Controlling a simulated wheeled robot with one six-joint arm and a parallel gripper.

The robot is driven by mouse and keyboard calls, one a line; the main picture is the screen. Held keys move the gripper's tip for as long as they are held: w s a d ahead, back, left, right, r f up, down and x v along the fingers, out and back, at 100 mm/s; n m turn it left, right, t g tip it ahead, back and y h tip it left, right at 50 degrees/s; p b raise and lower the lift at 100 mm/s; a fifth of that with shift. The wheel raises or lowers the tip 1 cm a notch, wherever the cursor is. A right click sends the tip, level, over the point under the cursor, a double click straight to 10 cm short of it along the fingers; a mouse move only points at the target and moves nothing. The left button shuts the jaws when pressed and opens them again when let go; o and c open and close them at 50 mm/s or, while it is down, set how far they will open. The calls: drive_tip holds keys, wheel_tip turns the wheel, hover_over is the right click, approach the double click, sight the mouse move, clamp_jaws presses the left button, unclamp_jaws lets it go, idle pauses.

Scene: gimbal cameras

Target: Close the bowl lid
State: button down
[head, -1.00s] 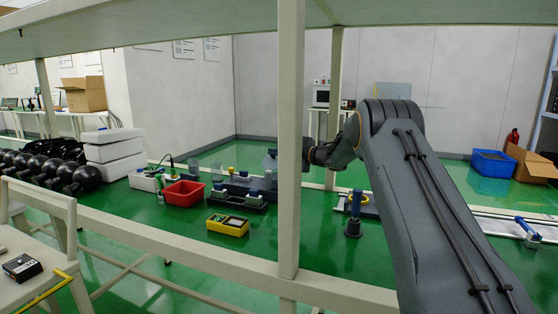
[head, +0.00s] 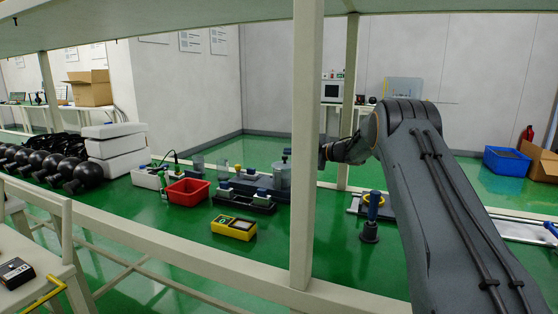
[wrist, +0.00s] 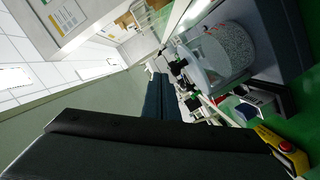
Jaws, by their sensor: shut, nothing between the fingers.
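A grey, translucent round vessel, probably the bowl (head: 280,176), stands on the green work surface just left of the front post, with a small dark piece above it. In the wrist view a clear, round bowl-like vessel (wrist: 232,52) with speckled grey sides shows large at upper right. A pale curved part beside it may be the lid; I cannot tell how far open it is. My gripper (head: 323,154) is right of the vessel, partly hidden by the post, and looks apart from it. Its dark fingers (wrist: 160,95) are shut and empty in the wrist view.
The white post (head: 306,150) stands in front of the vessel area. A red bin (head: 187,191), a yellow box (head: 234,227) and a dark tray of small items (head: 243,199) lie to the left. A blue upright tool (head: 372,215) stands at right.

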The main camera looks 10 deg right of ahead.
drive_tip(key=shift+w+f, duration=0.2)
drive_tip(key=shift+f, duration=0.05)
drive_tip(key=shift+d, duration=0.1)
idle(0.4)
